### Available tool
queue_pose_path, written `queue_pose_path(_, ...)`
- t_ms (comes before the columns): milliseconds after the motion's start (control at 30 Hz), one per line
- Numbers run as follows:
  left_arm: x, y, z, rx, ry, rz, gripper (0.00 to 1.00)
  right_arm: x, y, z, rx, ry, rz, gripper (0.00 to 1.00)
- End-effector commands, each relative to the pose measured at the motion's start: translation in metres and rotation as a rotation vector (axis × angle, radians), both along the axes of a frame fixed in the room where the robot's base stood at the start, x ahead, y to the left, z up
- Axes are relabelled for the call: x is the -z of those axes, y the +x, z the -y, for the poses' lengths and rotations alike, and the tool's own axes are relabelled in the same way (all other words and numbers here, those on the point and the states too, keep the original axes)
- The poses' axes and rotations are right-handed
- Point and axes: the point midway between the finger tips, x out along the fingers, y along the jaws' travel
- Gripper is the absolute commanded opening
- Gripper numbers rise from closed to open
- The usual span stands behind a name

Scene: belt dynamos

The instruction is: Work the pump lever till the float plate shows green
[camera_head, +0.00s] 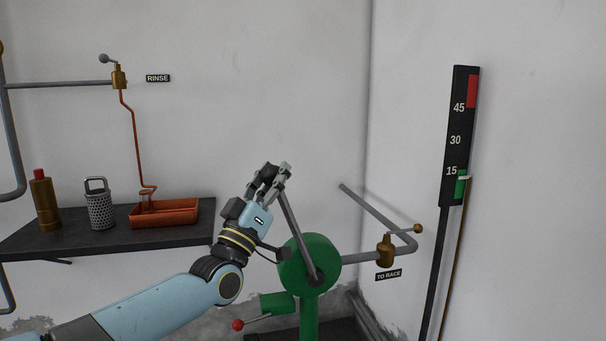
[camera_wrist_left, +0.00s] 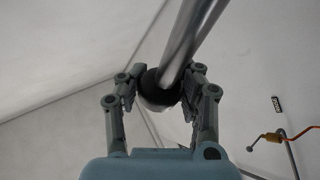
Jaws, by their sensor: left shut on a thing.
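The green pump (camera_head: 322,250) stands right of centre in the head view, with its grey pump lever (camera_head: 299,225) slanting up and left. My left gripper (camera_head: 275,173) is shut on the dark knob (camera_head: 268,171) at the lever's upper end. In the left wrist view, my fingers (camera_wrist_left: 160,92) close on both sides of the knob (camera_wrist_left: 155,95), and the lever rod (camera_wrist_left: 192,40) runs up from it. The black gauge board (camera_head: 457,135) reads 45, 30 and 15, with red at the top. A small pale pointer (camera_head: 464,177) lies across the green patch (camera_head: 461,188) near 15. My right gripper is out of view.
A pipe with a brass valve (camera_head: 385,251) labelled TO RACE runs right from the pump. A dark shelf (camera_head: 75,241) holds a bottle, a perforated can and an orange tray (camera_head: 165,214).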

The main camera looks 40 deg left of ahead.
Motion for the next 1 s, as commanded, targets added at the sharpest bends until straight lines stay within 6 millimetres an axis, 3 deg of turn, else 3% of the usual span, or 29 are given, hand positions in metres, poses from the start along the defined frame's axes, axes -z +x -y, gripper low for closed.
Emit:
queue_pose_path(33, 0.013, -0.006, -0.003, -0.001, -0.014, 0.006, 0.0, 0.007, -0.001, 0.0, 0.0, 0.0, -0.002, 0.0)
queue_pose_path(333, 0.023, -0.027, -0.02, -0.003, -0.085, 0.096, 0.0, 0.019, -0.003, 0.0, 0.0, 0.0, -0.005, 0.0)
queue_pose_path(900, 0.025, -0.032, -0.024, -0.003, -0.107, 0.119, 0.0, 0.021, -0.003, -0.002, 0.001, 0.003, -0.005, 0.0)
queue_pose_path(933, 0.025, -0.032, -0.024, -0.003, -0.107, 0.119, 0.39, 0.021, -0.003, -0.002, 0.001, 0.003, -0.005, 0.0)
queue_pose_path(1000, 0.024, -0.032, -0.024, -0.002, -0.106, 0.12, 0.48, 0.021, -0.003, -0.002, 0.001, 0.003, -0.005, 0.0)
